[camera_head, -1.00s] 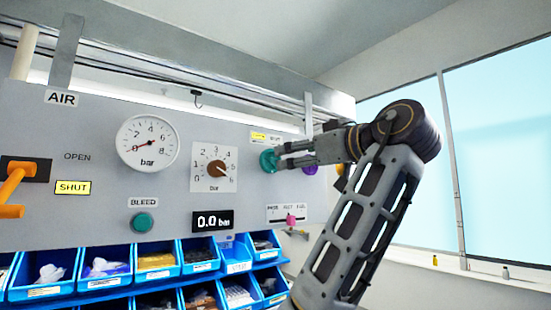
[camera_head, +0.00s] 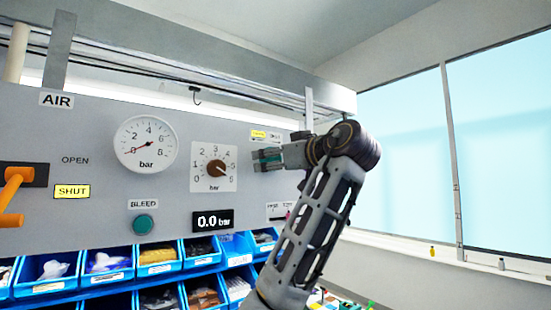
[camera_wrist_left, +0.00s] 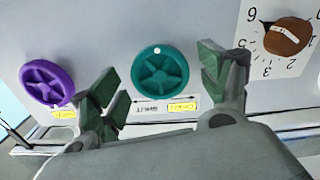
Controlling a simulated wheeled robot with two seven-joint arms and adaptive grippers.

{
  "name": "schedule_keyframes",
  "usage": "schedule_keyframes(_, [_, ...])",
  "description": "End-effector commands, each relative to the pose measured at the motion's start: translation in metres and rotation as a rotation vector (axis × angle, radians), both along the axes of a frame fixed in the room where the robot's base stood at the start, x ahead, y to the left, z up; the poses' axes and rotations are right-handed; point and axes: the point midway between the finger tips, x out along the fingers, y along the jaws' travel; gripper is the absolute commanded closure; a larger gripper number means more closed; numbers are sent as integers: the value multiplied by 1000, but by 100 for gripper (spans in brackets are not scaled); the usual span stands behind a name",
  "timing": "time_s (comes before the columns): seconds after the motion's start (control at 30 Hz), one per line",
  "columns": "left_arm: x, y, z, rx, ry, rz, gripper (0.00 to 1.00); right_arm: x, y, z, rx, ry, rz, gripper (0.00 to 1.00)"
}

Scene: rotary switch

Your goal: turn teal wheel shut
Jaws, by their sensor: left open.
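The teal wheel (camera_wrist_left: 160,72) is a round, spoked knob on the grey panel, with a white dot on its rim at the top of the left wrist view. A small label (camera_wrist_left: 183,106) with a yellow part is beside it. My left gripper (camera_wrist_left: 162,84) is open, with a green-padded finger on each side of the wheel and gaps showing between them. In the head view my left gripper (camera_head: 262,159) is at the panel, right of the dial, and mostly covers the wheel. My right gripper is not in view.
A purple wheel (camera_wrist_left: 47,83) sits near one finger. On the other side is a brown knob (camera_wrist_left: 287,37) on a numbered dial. The panel also carries a gauge (camera_head: 146,144), a bleed button (camera_head: 145,225) and an orange lever (camera_head: 14,190). Blue bins (camera_head: 110,277) stand below.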

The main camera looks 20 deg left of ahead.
Motion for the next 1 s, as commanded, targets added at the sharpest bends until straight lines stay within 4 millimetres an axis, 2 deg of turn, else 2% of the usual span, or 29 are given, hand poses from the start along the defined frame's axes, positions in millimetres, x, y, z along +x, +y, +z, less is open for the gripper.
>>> schedule_keyframes(0.17, [0, 0, 0, 0, 0, 0, 24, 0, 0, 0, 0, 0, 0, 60])
schedule_keyframes(0.5, [0, 0, 0, -1, 1, 0, 68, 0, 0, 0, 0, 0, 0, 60])
schedule_keyframes(1.0, [0, -1, -1, 45, 57, -1, 68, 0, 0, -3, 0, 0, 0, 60])
